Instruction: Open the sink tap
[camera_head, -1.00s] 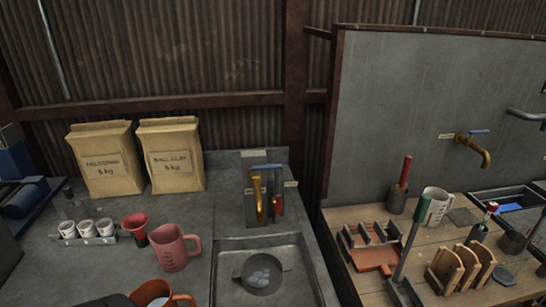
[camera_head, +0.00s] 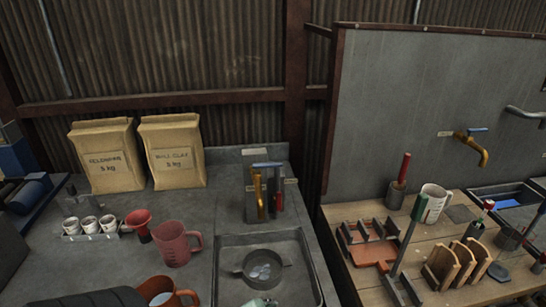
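The sink tap (camera_head: 259,190) stands at the back of the left counter, a brass spout pointing down with a blue lever (camera_head: 267,165) lying across its top. Below it is the metal sink (camera_head: 229,240), holding a round strainer (camera_head: 248,272) with pale pieces in it. A second brass tap (camera_head: 474,147) with a blue lever is on the grey panel at right. No water shows at either tap. Neither gripper can be made out. A dark shape cuts into the bottom left edge and a pale greenish one the bottom edge by the sink; I cannot tell what they are.
Two paper bags (camera_head: 107,158) stand at the back left. Small white cups (camera_head: 90,226), a red funnel (camera_head: 139,222), a red jug (camera_head: 172,242) and an orange mug (camera_head: 160,289) are left of the sink. A wooden bench (camera_head: 420,250) with tools is at right.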

